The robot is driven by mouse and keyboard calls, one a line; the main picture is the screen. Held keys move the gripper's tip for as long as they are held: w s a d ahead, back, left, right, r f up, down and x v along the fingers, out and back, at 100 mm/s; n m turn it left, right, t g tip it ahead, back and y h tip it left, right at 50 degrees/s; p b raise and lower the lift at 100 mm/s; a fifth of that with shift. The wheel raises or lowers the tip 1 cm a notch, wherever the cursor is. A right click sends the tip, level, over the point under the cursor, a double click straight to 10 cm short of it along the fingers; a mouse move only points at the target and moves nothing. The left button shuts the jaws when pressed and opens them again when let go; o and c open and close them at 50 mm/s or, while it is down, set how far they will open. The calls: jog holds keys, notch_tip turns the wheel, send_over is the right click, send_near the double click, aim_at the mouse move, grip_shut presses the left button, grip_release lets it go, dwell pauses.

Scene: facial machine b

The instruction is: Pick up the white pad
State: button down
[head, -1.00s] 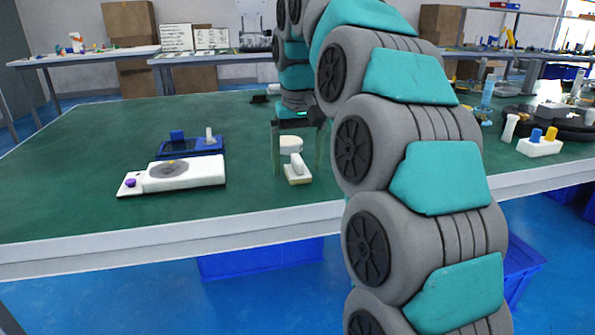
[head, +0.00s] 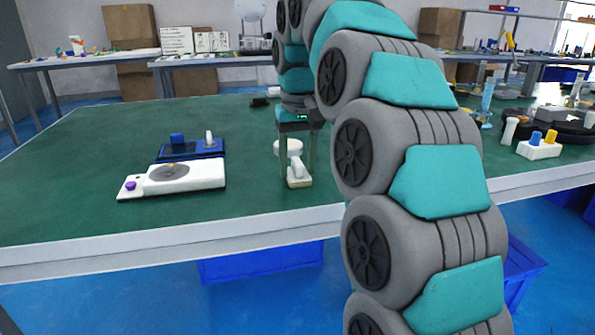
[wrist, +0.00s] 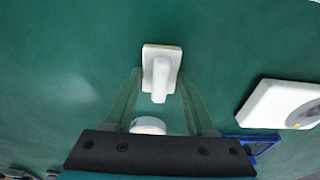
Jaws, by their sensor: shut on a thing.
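In the wrist view the fingers of my gripper (wrist: 160,82) are shut on the pad's sides. The pad appears to rest on the table; I cannot see a gap beneath it.
A white round piece (head: 293,146) stands just behind the pad, between my fingers in the head view. A white device with a grey disc (head: 205,175) and a blue tray (head: 205,147) lie to the left. A white holder with coloured pegs (head: 538,150) is far right. The front table edge is near.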

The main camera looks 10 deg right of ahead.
aim_at(297, 159)
jog(key=shift+r, duration=0.2)
jog(key=shift+r+p, duration=0.75)
jog(key=shift+r, duration=0.8)
jog(key=shift+s+r, duration=0.1)
jog(key=shift+s, duration=0.05)
jog(key=s+d+r+b, duration=0.1)
jog(key=s+d, duration=0.1)
jog(key=s, duration=1.3)
jog(key=shift+s+d+r+b, duration=0.15)
jog(key=shift+s+d+b, duration=0.1)
jog(key=shift+b, duration=0.1)
jog(key=c, duration=0.8)
grip_release()
jog(key=c, duration=0.6)
jog(key=shift+a, duration=0.1)
